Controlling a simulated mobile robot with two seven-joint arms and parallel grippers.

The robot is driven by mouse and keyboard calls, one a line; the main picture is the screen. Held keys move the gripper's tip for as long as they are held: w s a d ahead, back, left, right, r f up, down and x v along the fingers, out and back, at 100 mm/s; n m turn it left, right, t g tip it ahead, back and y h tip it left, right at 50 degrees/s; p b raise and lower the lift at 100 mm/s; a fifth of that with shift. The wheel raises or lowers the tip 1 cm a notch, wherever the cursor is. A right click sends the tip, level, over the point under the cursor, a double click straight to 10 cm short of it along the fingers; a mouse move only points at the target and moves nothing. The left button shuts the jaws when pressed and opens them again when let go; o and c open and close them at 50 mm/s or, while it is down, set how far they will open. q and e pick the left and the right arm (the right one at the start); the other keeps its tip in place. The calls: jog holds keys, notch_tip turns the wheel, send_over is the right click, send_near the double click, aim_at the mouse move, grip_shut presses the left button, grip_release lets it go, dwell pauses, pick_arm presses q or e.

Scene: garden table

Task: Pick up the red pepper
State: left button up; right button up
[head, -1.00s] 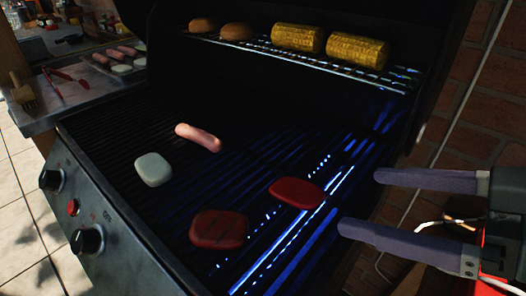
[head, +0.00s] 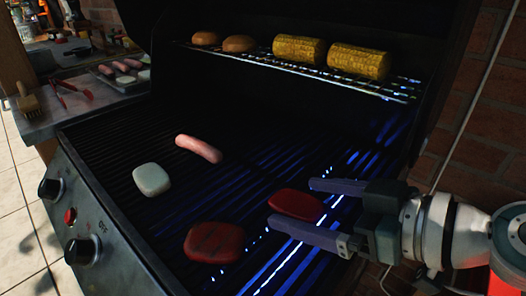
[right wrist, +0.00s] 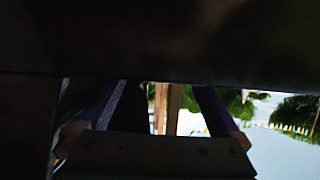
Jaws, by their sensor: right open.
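Two flat red pieces lie on the grill grate, and I cannot tell for sure which is the pepper. The right red piece (head: 296,205) is smooth and bright. The left red piece (head: 214,242) is darker with marks on top. My right gripper (head: 290,202) reaches in from the right in the head view, open. Its two purple-grey fingers stand apart, and the right red piece shows between their tips. I cannot tell whether they touch it. The right wrist view shows both fingers (right wrist: 155,105) apart beneath a large dark surface, with no red piece visible. My left gripper is out of view.
A pink sausage (head: 198,149) and a pale piece (head: 151,179) lie on the grate. The upper rack (head: 400,90) holds two buns (head: 239,44) and two corn cobs (head: 358,61). A brick wall (head: 480,140) is on the right. A side shelf holds tongs (head: 72,90).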

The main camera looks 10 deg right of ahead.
jog(key=shift+w, duration=0.1)
jog(key=shift+c, duration=1.4)
jog(key=c, duration=1.2)
jog(key=shift+o, duration=0.2)
jog(key=shift+a, duration=0.1)
